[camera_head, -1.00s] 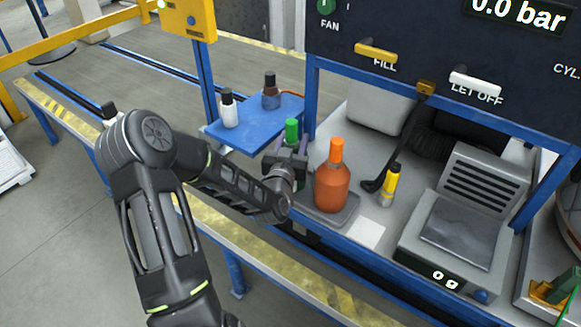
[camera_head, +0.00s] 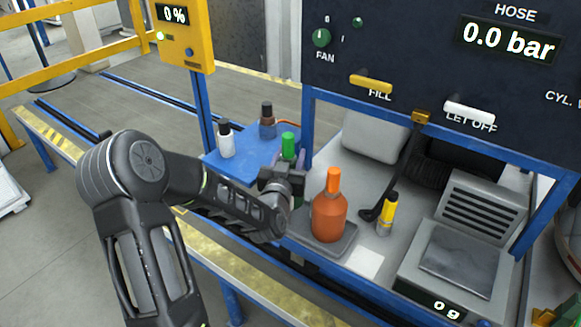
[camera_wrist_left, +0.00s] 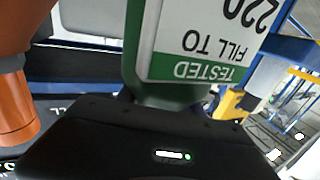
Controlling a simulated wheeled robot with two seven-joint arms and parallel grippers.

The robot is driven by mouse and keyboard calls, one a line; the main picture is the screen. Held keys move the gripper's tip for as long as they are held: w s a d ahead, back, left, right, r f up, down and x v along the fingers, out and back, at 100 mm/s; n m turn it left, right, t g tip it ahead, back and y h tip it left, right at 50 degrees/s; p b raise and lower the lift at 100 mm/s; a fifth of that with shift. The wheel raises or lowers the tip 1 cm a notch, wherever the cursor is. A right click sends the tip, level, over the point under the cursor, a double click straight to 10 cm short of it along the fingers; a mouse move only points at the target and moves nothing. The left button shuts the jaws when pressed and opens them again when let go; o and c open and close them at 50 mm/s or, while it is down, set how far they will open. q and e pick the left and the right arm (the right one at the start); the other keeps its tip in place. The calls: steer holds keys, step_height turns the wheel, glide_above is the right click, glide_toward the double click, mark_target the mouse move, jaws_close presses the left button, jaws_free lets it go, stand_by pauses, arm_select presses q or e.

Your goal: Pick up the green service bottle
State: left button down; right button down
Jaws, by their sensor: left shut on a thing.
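The green service bottle's cap (camera_head: 288,140) shows just above my left gripper (camera_head: 284,172) in the head view, behind the orange bottle and in front of the blue shelf. In the left wrist view the green bottle (camera_wrist_left: 165,95) fills the upper middle, with a white label reading "TESTED", "FILL TO" and "220". My left gripper is shut on the green bottle. Most of the bottle is hidden by the gripper in the head view. My right gripper is in neither view.
An orange bottle (camera_head: 328,216) stands close to the right of my left gripper, on a grey tray. A blue shelf (camera_head: 235,168) holds a white bottle (camera_head: 225,140) and a brown bottle (camera_head: 267,122). A yellow-and-black bottle (camera_head: 387,214) and a scale (camera_head: 455,255) stand farther right.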

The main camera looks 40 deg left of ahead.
arm_select(q)
step_height(320, 180, up, 5)
steer(key=shift+r, duration=0.25)
stand_by(0.6)
